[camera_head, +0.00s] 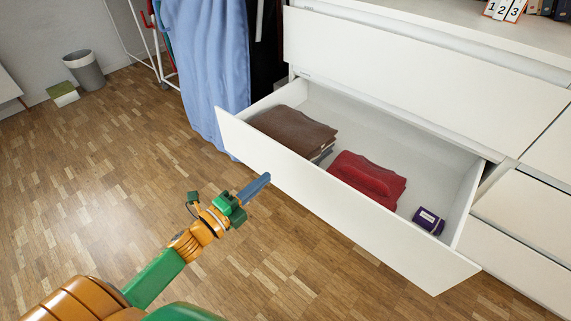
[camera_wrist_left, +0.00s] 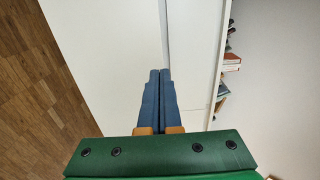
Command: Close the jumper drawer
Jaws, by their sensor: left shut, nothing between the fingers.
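The white drawer (camera_head: 340,210) is pulled far out of the dresser in the head view. Inside lie folded brown jumpers (camera_head: 292,131) at the left, a folded red jumper (camera_head: 368,178) in the middle and a small purple box (camera_head: 428,220) at the right. My left gripper (camera_head: 266,178) is shut and empty, with its blue fingertips near the left part of the drawer front. I cannot tell whether they touch it. In the left wrist view the shut fingers (camera_wrist_left: 160,74) point along white panels. My right gripper is not in view.
The white dresser (camera_head: 420,70) has a shut drawer above and more drawers at the right. A blue cloth (camera_head: 208,70) hangs left of the open drawer. A grey bin (camera_head: 84,70) and a small green-topped box (camera_head: 62,94) stand far left. The wooden floor in front is clear.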

